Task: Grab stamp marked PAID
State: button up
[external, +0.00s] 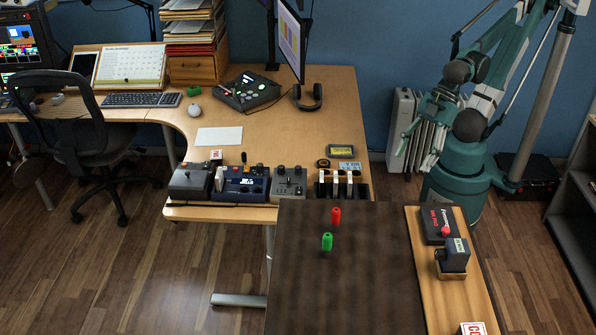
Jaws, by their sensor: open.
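No marking that I can read as PAID shows. Several stamp-like pieces with pale handles stand in a dark rack (322,189) at the front right of the wooden desk. A small white block with a red mark (216,155) sits behind the grey and blue devices; its lettering is too small to read. A dark grey block (456,259) with a small label stands on the light board at right, beside a flat black box with red lettering (434,214) and a red knob.
A red cylinder (336,215) and a green cylinder (327,242) stand on the dark tabletop (345,295), otherwise clear. A light wooden board (443,306) runs along its right side, with a white card (472,328) in front.

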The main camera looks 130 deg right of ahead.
jog(key=shift+w+r, duration=0.1)
jog(key=w+d+r+m+g+h+p, duration=0.1)
jog(key=w+d+r+m+p, duration=0.15)
jog(key=w+d, duration=0.8)
jog(key=w+d+r+m+h+p, duration=0.1)
jog(key=w+d+r, duration=0.2)
jog(key=w+d, duration=0.75)
jog(key=m+g+p, duration=0.3)
jog(key=p, duration=0.2)
send_over(218, 154)
jog(key=s+a, duration=0.2)
notch_tip(218, 154, down, 21)
jog(key=shift+d+r+h, duration=0.1)
jog(key=shift+d+h, duration=0.05)
jog(key=shift+h, duration=0.15)
jog(key=shift+x, duration=1.25)
